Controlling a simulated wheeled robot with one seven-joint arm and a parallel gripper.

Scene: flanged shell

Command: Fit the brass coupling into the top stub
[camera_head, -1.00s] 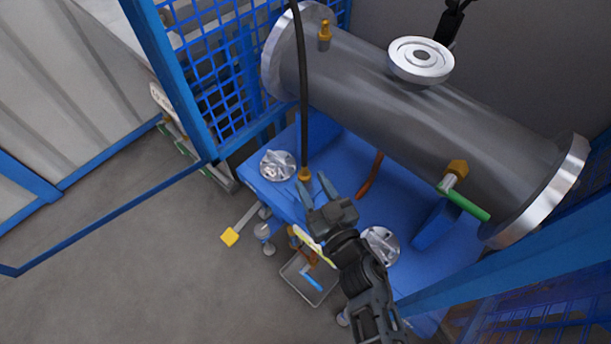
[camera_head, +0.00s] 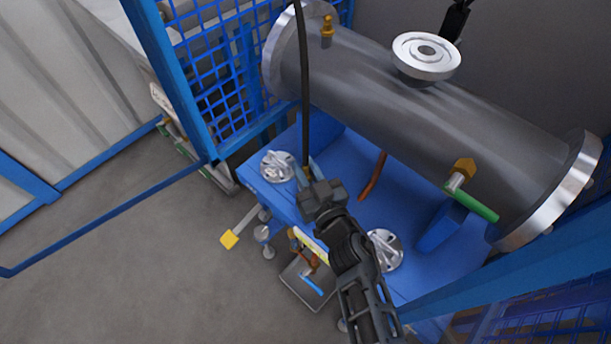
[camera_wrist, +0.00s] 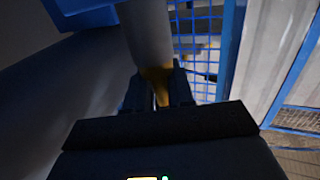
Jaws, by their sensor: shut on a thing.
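The black hose (camera_head: 304,90) hangs down in front of the shell. The brass coupling at its lower end is hidden behind my gripper (camera_head: 308,174) in the head view. In the wrist view the coupling (camera_wrist: 157,74) shows as a dim brass piece between my two fingers (camera_wrist: 160,90), which are shut on it. The grey flanged shell (camera_head: 400,100) lies behind. A small brass stub (camera_head: 327,30) stands upright on its top near the left flange. My gripper is low over the blue bench, below and apart from that stub.
A round flanged nozzle (camera_head: 427,54) also tops the shell. A green-handled valve (camera_head: 470,202) sticks out near its right end. Metal discs (camera_head: 277,166) lie on the blue bench (camera_head: 345,160). A tray (camera_head: 306,290) sits below. Blue mesh fencing (camera_head: 215,80) stands left.

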